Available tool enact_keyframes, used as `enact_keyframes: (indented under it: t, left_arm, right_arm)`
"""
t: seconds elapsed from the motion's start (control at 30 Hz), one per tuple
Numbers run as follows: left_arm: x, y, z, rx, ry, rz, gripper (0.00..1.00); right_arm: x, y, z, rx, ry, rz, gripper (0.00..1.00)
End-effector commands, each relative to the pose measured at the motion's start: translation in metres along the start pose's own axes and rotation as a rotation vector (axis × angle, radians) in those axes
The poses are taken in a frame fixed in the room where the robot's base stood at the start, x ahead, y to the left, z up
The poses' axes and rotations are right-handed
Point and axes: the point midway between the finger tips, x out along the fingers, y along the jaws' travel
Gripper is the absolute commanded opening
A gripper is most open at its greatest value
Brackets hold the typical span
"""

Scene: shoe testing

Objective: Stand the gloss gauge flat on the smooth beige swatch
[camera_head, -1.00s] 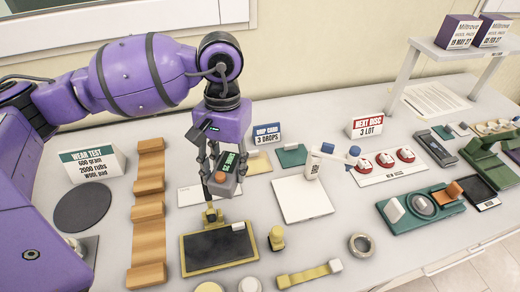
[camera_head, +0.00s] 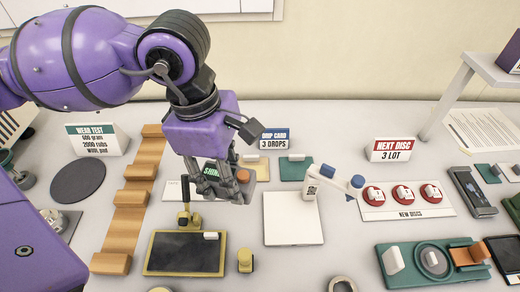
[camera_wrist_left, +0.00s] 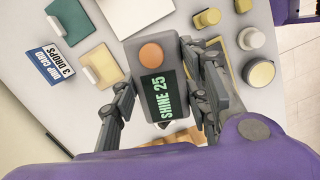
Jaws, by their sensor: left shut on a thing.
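My left gripper (camera_head: 220,188) is shut on the gloss gauge (camera_head: 231,188), a grey box with an orange button and a green-lettered display. In the left wrist view the gripper (camera_wrist_left: 158,78) has a finger on each long side of the gauge (camera_wrist_left: 134,62), whose display reads "SHINE 25". The gauge is held above the table. A beige swatch (camera_head: 261,170) with a white tab lies just behind and right of it, partly hidden by the gripper. The beige swatch (camera_wrist_left: 103,68) is clear of the gauge in the wrist view. My right gripper is out of view.
A teal swatch (camera_head: 294,172) lies beside the beige one, in front of the drip card sign (camera_head: 274,139). A white pad (camera_head: 292,220), a white bottle (camera_head: 311,186) and a black tray with yellow rim (camera_head: 149,258) are close by. Orange stepped blocks (camera_head: 128,221) stand left.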

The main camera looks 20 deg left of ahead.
Motion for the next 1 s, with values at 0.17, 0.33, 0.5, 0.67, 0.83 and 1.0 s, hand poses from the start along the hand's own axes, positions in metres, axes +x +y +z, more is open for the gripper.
enact_keyframes:
  t: [0.17,0.33,0.5,0.67,0.83,1.0]
  left_arm:
    - [0.0,-0.002,0.005,-0.18,-0.001,0.03,0.06]
    - [0.002,0.005,0.005,-0.254,-0.001,0.04,0.06]
    - [0.017,0.04,0.003,-0.263,-0.001,0.039,0.06]
    - [0.034,0.08,0.001,-0.262,-0.002,0.041,0.06]
    - [0.065,0.109,-0.004,-0.259,0.001,0.037,0.06]
    - [0.085,0.127,-0.007,-0.257,0.0,0.039,0.06]
  right_arm:
    - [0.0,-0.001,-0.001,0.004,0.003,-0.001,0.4]
    - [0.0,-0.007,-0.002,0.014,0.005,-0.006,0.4]
    - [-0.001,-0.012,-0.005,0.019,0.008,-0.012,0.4]
    - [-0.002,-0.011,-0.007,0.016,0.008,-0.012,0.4]
    - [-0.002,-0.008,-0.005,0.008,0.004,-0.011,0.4]
    - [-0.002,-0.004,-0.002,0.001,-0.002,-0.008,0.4]
